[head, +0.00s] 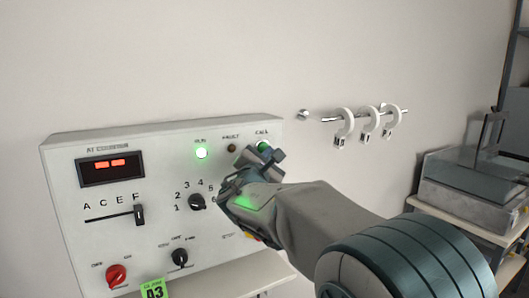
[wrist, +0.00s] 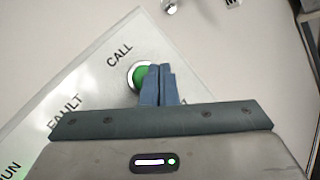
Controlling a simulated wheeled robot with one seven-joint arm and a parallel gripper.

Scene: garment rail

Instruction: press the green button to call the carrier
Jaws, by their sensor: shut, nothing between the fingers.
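The green button (wrist: 139,76) sits in a pale ring under the label CALL on the control panel (head: 130,245). In the head view the green button (head: 263,145) shows just above my gripper, at the panel's top right. My gripper (head: 273,153) has its fingers together and empty. In the wrist view the shut fingertips (wrist: 160,68) overlap the right part of the button. I cannot tell whether they touch it. The lower right of the panel is hidden behind my arm.
A shelf (head: 510,236) stands right.

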